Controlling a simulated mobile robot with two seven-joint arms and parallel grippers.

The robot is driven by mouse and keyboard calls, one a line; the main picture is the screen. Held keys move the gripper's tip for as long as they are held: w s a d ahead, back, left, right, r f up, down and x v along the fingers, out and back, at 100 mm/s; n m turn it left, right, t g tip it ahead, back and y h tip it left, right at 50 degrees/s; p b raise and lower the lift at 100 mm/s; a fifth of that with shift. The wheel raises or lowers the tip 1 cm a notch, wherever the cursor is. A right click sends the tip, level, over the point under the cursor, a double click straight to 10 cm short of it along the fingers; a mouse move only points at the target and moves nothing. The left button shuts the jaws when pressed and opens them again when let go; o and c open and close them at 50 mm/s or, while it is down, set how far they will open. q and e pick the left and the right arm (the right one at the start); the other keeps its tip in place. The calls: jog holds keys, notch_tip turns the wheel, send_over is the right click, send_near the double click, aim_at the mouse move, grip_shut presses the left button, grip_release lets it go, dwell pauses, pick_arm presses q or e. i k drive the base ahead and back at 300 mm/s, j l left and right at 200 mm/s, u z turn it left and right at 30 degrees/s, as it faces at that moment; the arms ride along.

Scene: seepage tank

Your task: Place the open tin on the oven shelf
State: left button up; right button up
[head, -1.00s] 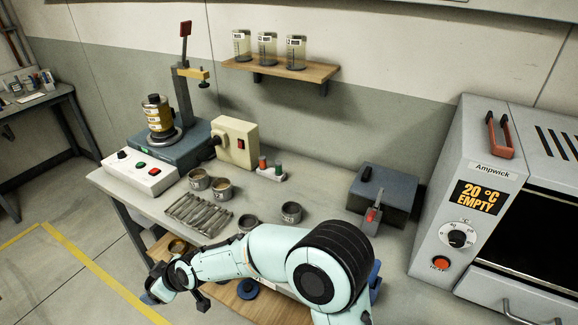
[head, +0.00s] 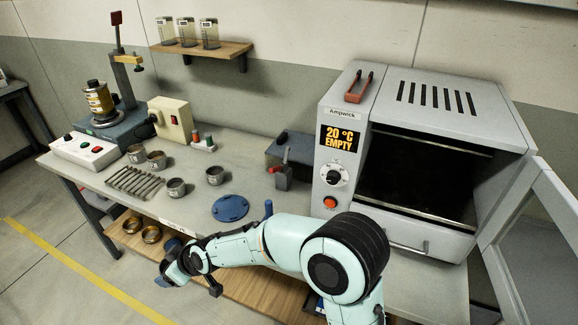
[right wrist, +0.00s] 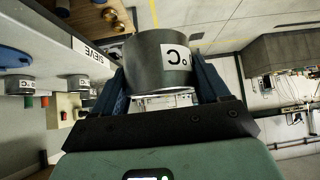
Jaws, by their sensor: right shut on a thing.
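In the head view my right gripper (head: 170,278) is at the lower left, out past the bench's front edge; the tin cannot be made out there. The oven (head: 345,130), marked Ampwick, stands on the right with its door (head: 535,235) swung open to the right. Its display reads 20 °C EMPTY. The chamber (head: 420,175) is dark, with rails visible. My left gripper is not in view.
Brass pans (head: 151,234) sit on the lower wooden shelf.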

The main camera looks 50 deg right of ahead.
aim_at(417, 187)
jog(key=z, duration=0.45)
jog(key=k+z, duration=0.15)
jog(key=z, duration=0.25)
jog(key=l+z, duration=0.1)
jog(key=z, duration=0.35)
